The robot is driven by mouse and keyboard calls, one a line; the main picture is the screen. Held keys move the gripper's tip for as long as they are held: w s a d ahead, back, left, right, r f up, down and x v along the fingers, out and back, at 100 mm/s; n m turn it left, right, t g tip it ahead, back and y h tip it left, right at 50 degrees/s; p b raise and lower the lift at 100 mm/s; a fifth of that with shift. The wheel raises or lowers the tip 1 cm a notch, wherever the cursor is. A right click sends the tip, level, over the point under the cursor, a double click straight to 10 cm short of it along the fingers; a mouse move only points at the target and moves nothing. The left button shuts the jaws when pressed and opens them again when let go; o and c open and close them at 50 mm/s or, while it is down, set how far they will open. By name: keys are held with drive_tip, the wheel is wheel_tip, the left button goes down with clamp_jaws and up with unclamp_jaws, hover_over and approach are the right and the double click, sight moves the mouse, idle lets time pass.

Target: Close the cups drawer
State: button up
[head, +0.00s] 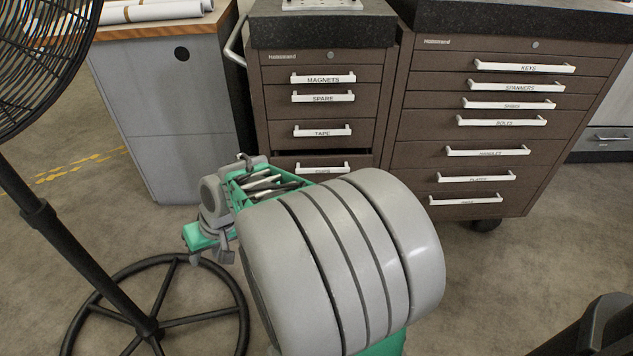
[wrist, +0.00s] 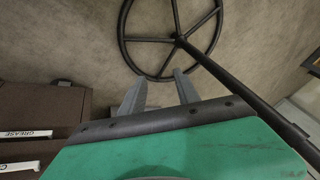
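The cups drawer (head: 322,168) is the brown drawer with a white handle below the tape drawer in the middle cabinet. A dark gap shows along its top, so it stands somewhat pulled out. Its label is partly readable and its lower part is hidden behind my arm. My gripper (wrist: 158,88) has two grey fingers spread apart with only floor between them in the wrist view. It is to the left of the cabinet front, apart from the cups handle. In the head view my arm hides much of the lower cabinet.
A grease drawer (wrist: 25,134) shows at the left of the wrist view. A black fan stand (head: 150,326) with a round base stands at left. A grey cabinet (head: 165,110) is behind it. A wider brown cabinet (head: 480,135) with several shut drawers stands at right.

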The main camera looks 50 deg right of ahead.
drive_tip(key=w+d+f+m+t+b, duration=0.1)
drive_tip(key=w+d+f+m+t, duration=0.15)
drive_tip(key=d, duration=0.35)
drive_tip(key=w+d+f+m+t+b, duration=0.2)
drive_tip(key=w+d+f+m, duration=0.1)
drive_tip(key=d+f, duration=0.15)
drive_tip(key=m+t+h+b, duration=0.4)
drive_tip(key=m+t+h, duration=0.45)
drive_tip(key=m, duration=0.65)
approach(324, 171)
drive_tip(key=g+h, duration=0.1)
drive_tip(key=h, duration=0.1)
drive_tip(key=shift+y, duration=0.25)
drive_tip(key=p+x, duration=0.1)
drive_tip(key=x, duration=0.2)
drive_tip(key=a+p+x, duration=0.1)
drive_tip(key=x, duration=0.3)
drive_tip(key=shift+w, duration=0.3)
drive_tip(key=shift+w+d, duration=0.25)
drive_tip(key=shift+w, duration=0.2)
drive_tip(key=shift+c, duration=0.5)
